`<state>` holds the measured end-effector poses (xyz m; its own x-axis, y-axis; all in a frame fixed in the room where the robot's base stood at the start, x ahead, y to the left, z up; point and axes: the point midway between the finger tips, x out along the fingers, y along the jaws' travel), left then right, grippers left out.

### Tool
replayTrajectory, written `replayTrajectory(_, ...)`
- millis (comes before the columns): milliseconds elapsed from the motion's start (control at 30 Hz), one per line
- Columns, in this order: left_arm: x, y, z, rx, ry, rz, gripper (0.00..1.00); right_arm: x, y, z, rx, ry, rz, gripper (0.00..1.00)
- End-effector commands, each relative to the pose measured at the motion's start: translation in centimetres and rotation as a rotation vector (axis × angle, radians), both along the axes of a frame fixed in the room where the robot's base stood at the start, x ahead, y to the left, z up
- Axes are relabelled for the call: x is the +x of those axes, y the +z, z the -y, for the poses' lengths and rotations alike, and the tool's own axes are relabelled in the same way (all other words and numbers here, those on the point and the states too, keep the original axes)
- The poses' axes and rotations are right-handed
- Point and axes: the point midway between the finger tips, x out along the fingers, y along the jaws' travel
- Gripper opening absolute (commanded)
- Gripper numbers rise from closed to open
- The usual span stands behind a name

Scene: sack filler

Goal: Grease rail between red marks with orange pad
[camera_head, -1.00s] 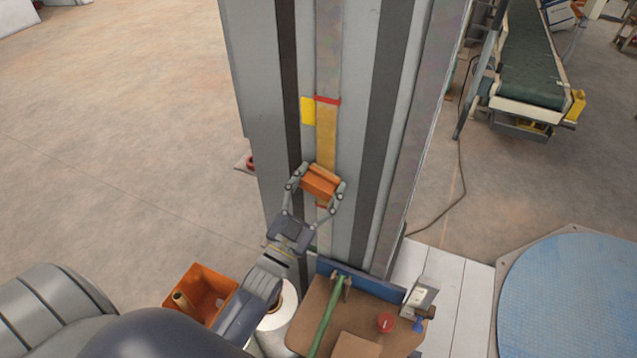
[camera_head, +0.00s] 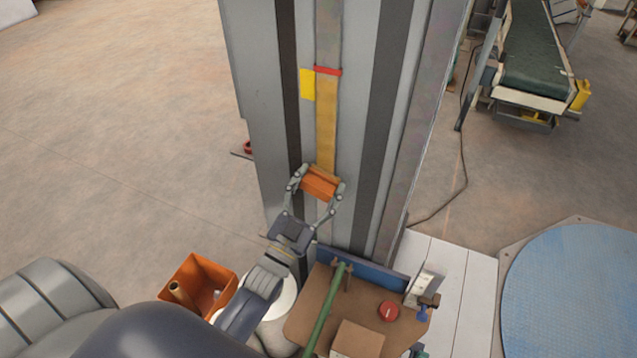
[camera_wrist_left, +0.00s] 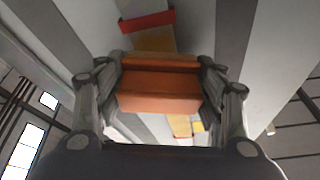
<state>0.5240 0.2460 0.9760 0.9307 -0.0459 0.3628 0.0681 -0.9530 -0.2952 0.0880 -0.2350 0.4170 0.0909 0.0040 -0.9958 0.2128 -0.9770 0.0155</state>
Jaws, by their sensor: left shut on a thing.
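The orange pad (camera_head: 319,185) is held between the fingers of my left gripper (camera_head: 317,188), which is shut on it. The pad is at the vertical rail (camera_head: 328,30) on the grey column; exact contact is hard to tell. An amber strip like grease (camera_head: 326,120) runs from the pad up to the upper red mark (camera_head: 328,71). In the left wrist view, the pad (camera_wrist_left: 160,90) is between the fingers, and a red mark (camera_wrist_left: 147,20) crosses the rail close by, with an amber patch between them. In the head view, the gripper hides the rail below the pad. My right gripper is out of view.
A yellow label (camera_head: 307,85) is beside the rail. Below are a brown work board (camera_head: 315,310) with a green bar (camera_head: 325,315) and a red button-like disc (camera_head: 389,311), and an orange bin (camera_head: 193,270). A blue round platform (camera_head: 570,290) is at right.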

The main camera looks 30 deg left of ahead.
Motion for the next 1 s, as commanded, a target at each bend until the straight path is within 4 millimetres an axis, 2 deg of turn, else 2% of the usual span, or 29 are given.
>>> replayTrajectory(167,0.0,-0.6,0.0,0.000,0.000,0.001,0.24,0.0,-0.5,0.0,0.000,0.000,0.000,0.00)
replayTrajectory(533,0.2,-3.5,0.0,0.000,0.000,0.002,0.24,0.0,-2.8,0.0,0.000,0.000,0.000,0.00)
replayTrajectory(867,0.1,-3.5,0.0,0.000,0.001,0.001,0.24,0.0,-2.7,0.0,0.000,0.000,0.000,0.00)
replayTrajectory(1000,-0.7,-3.5,0.0,-0.001,0.000,-0.001,0.24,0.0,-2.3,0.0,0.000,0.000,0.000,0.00)
